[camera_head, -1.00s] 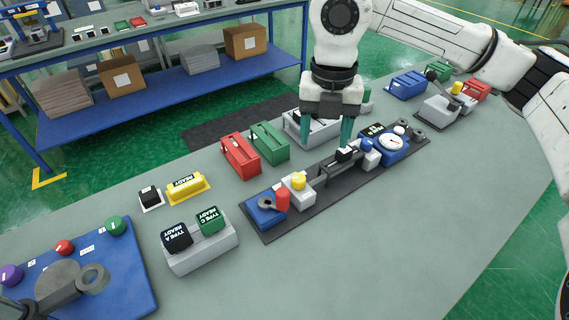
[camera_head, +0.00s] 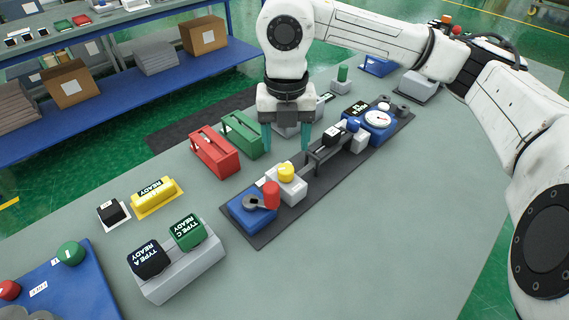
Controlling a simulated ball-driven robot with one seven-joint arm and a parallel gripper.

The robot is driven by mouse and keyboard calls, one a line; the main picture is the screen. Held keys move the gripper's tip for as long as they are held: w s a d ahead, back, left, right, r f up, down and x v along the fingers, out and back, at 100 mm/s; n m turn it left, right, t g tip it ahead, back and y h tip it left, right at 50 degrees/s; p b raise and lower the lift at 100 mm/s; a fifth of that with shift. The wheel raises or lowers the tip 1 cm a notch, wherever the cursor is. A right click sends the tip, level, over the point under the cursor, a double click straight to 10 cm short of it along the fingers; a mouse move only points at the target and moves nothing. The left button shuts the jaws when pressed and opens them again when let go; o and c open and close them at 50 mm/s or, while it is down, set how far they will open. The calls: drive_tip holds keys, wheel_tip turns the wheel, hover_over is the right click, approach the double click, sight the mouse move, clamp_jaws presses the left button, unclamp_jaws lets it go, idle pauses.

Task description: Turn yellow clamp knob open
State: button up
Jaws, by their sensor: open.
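The yellow clamp knob (camera_head: 286,172) is a short round cap on a light grey block (camera_head: 289,187) of the dark fixture strip (camera_head: 262,240). My gripper (camera_head: 287,151) points down with its two teal fingers apart and nothing between them. In the picture the fingertips are just above the knob, one to its left and one to its right. I cannot tell the exact gap in height or depth. The knob's top and front are visible.
A red cylinder (camera_head: 271,194) on a blue block (camera_head: 240,211) stands just left of the knob. A dark bracket (camera_head: 325,156) and a dial gauge (camera_head: 378,119) are to the right. Red (camera_head: 218,155) and green (camera_head: 243,135) cases sit behind.

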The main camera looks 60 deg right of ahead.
sight(286, 168)
wheel_tip(286, 168, down, 8)
drive_tip(key=shift+r, duration=0.1)
idle(0.4)
drive_tip(key=c, duration=1)
drive_tip(key=shift+c, duration=0.2)
